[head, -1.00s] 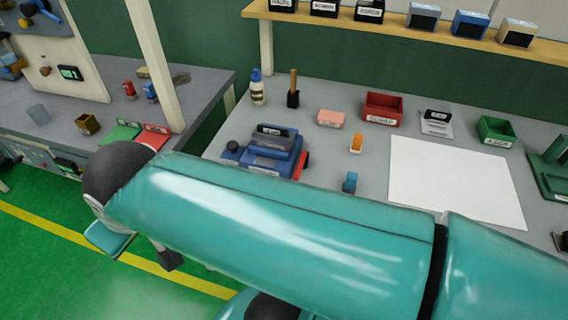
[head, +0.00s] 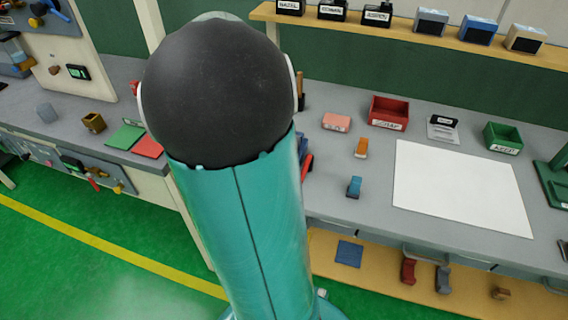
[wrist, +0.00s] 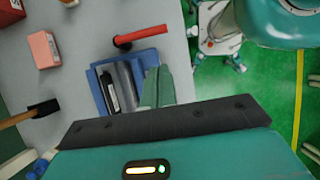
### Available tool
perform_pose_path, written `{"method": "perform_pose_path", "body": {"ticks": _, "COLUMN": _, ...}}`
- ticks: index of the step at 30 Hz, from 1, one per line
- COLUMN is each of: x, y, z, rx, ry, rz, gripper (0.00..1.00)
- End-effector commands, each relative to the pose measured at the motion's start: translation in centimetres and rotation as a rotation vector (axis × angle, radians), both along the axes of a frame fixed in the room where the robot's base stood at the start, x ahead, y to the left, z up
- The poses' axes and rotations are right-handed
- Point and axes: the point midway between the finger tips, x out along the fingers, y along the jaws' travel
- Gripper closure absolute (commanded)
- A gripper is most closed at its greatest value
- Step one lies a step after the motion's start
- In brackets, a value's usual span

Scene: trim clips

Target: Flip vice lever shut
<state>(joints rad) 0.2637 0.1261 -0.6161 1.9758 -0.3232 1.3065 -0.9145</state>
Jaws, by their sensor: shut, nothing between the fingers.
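The blue vice (wrist: 100,72) lies on the grey bench in the wrist view, with a dark labelled block in its middle. Its red lever (wrist: 142,36) has a black end piece and sticks out beside the vice, pointing toward the bench edge. In the head view my arm hides most of the vice; only a sliver of blue and a bit of red (head: 307,166) show at the arm's right edge. My gripper (wrist: 157,78) is shut and empty. Its fingers overlap the vice's right side in the wrist view, short of the lever. I cannot tell whether they touch the vice.
A pink box (head: 336,122), a red bin (head: 388,112), an orange item (head: 361,148) and a small blue item (head: 354,187) stand on the bench. A white sheet (head: 460,185) covers bare bench to the right.

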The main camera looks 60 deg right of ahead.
Motion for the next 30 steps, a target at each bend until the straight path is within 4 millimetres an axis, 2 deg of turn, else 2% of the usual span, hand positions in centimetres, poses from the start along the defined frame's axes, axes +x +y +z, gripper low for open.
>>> {"method": "perform_pose_path", "body": {"ticks": 3, "x": -0.4, "y": -0.5, "z": 0.0, "rx": 0.004, "ry": 0.019, "rz": 0.001, "gripper": 1.00}}
{"method": "perform_pose_path", "body": {"ticks": 14, "x": -0.6, "y": -0.5, "z": -0.5, "rx": 0.005, "ry": 0.017, "rz": 0.001, "gripper": 1.00}}
{"method": "perform_pose_path", "body": {"ticks": 17, "x": -1.1, "y": -0.5, "z": -1.5, "rx": 0.005, "ry": 0.018, "rz": 0.000, "gripper": 1.00}}
{"method": "perform_pose_path", "body": {"ticks": 30, "x": -4.4, "y": -1.0, "z": -8.1, "rx": 0.005, "ry": 0.019, "rz": 0.000, "gripper": 1.00}}
